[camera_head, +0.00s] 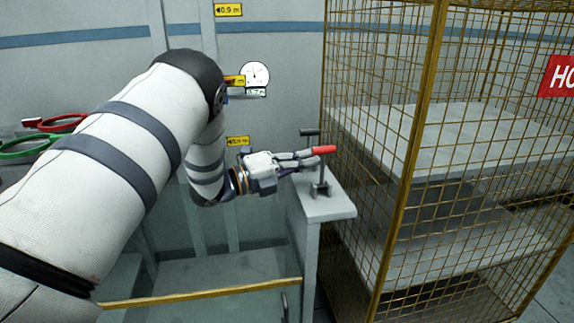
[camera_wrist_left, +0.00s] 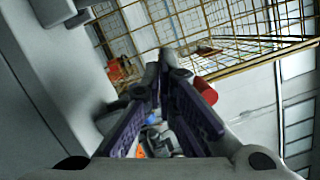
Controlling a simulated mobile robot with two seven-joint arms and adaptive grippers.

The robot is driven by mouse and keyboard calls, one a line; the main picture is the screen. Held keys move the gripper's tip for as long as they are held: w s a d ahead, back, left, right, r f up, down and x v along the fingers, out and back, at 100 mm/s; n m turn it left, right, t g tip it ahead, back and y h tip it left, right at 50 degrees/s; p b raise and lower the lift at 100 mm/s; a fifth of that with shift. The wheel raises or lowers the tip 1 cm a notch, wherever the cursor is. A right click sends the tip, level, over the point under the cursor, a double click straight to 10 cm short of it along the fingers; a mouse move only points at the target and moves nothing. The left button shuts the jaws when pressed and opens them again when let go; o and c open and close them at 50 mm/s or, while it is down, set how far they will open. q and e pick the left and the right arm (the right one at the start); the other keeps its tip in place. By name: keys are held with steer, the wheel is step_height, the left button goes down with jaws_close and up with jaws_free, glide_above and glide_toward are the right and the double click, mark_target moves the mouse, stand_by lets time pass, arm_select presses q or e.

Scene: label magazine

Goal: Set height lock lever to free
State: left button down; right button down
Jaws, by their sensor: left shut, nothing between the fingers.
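A lever with a red grip (camera_head: 323,150) stands on a grey pedestal (camera_head: 325,208) left of the cage. Its dark post (camera_head: 321,180) rises from a small base on the pedestal top. My left gripper (camera_head: 312,158) comes in from the left at the height of the red grip, fingers together and empty. In the left wrist view, the fingertips (camera_wrist_left: 168,68) meet and the red grip (camera_wrist_left: 205,90) shows just right of them, partly behind a finger. I cannot tell whether they touch. I see no lock marking. My right gripper is not in view.
A dark handle (camera_head: 309,132) stands just behind the red grip. A yellow wire cage (camera_head: 408,150) with grey shelves is close on the right. A round gauge (camera_head: 255,75) hangs on the wall. A yellow rail (camera_head: 205,294) crosses low in front. Red and green rings (camera_head: 62,123) are at left.

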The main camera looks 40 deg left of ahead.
mark_target(310, 132)
arm_select(q)
steer(key=w+a, duration=0.1)
steer(key=w+a+r, duration=0.1)
steer(key=shift+w+r, duration=0.15)
steer(key=shift+w, duration=0.15)
steer(key=shift+w+a+r, duration=0.2)
steer(key=shift+w+a, duration=0.05)
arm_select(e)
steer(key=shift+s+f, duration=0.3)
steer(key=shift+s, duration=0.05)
arm_select(q)
steer(key=shift+w+a+r, duration=0.35)
steer(key=shift+w+a, duration=0.15)
steer(key=shift+a, duration=0.1)
